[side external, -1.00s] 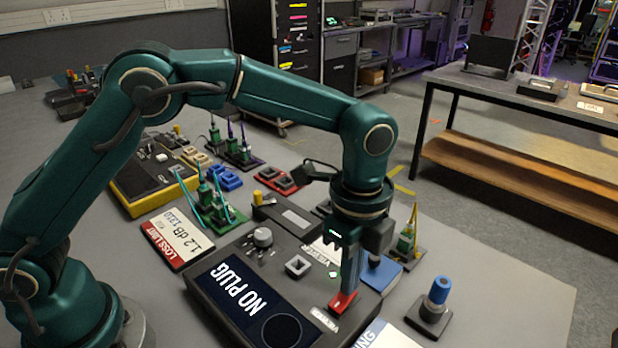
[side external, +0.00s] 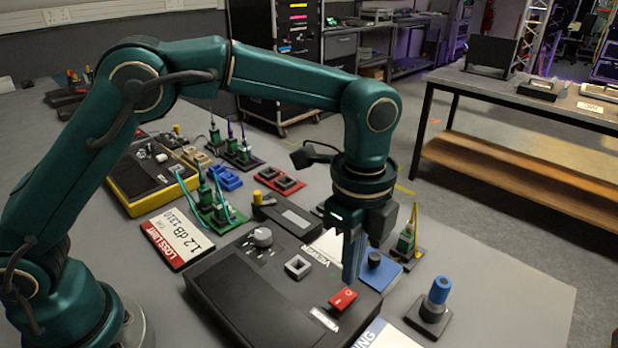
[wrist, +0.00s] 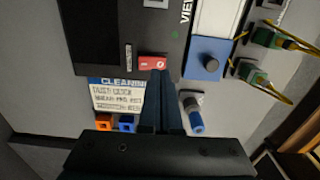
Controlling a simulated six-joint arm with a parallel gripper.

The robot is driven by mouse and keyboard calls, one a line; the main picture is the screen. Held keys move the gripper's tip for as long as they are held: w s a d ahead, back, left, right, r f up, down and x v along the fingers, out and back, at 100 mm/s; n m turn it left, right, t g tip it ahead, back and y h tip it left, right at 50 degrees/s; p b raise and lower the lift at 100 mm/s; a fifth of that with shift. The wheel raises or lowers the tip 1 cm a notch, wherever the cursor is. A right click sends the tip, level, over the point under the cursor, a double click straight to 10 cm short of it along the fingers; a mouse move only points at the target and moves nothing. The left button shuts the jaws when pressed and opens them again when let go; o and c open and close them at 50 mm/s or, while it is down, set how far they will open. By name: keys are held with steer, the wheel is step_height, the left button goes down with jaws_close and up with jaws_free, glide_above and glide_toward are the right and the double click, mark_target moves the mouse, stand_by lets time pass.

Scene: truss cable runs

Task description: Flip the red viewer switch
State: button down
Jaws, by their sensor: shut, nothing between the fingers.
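The red switch (side external: 343,299) sits near the front right corner of the dark viewer box (side external: 235,300). Its red cap is fully visible in the side view, with a light mark on top. It also shows in the wrist view (wrist: 152,62), just beyond the fingertips. My gripper (side external: 353,279) is shut and empty, pointing down just above and behind the switch; I cannot tell whether it touches. The box's screen area is dark with no text. A small green dot (wrist: 174,34) shows on the box in the wrist view.
A grey knob (side external: 263,237) and a square socket (side external: 298,267) stand on the box. A blue pad with a dark knob (side external: 375,260) and a blue-topped post (side external: 439,291) stand to the right. A loss-limit card (side external: 177,239) lies left.

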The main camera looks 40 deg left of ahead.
steer(key=shift+r, duration=2)
steer(key=s+a+r+n+t, duration=0.4)
steer(key=s+a+r+n, duration=0.15)
steer(key=a+r, duration=0.55)
steer(key=s+a+f+n+t, duration=0.1)
steer(key=s+a+f+n, duration=0.3)
steer(key=s+f+n, duration=0.3)
steer(key=shift+s+a+f+n+t, duration=0.3)
steer(key=shift+s+n, duration=0.4)
steer(key=shift+n, duration=2.05)
